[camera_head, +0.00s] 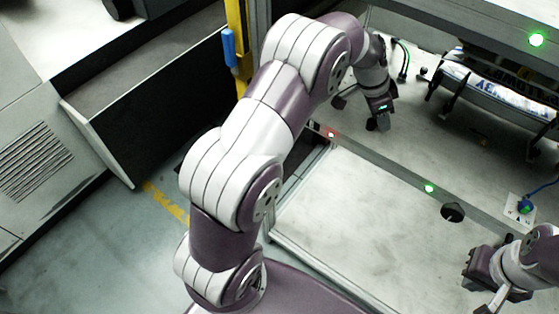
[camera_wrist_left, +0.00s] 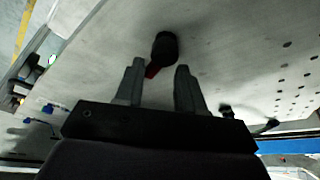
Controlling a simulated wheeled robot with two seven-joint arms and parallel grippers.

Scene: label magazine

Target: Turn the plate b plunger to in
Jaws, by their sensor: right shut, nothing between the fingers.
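In the left wrist view a black knob (camera_wrist_left: 165,46) with a red part at its base stands on a pale plate (camera_wrist_left: 105,45). It lies just beyond and between the fingertips of my left gripper (camera_wrist_left: 160,70), which is open and empty. I cannot read a plate letter or any in/out mark, so I cannot confirm that it is the plate b plunger. In the head view my left gripper (camera_head: 376,122) points down near the pale surface, and the knob is not clearly visible there. My right gripper (camera_head: 492,296) is shut and empty at the lower right.
A label magazine (camera_head: 498,85) with dark brackets stands at upper right. A round black part (camera_head: 453,211) is by the metal rail. The pale panel (camera_head: 350,215) in front is clear.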

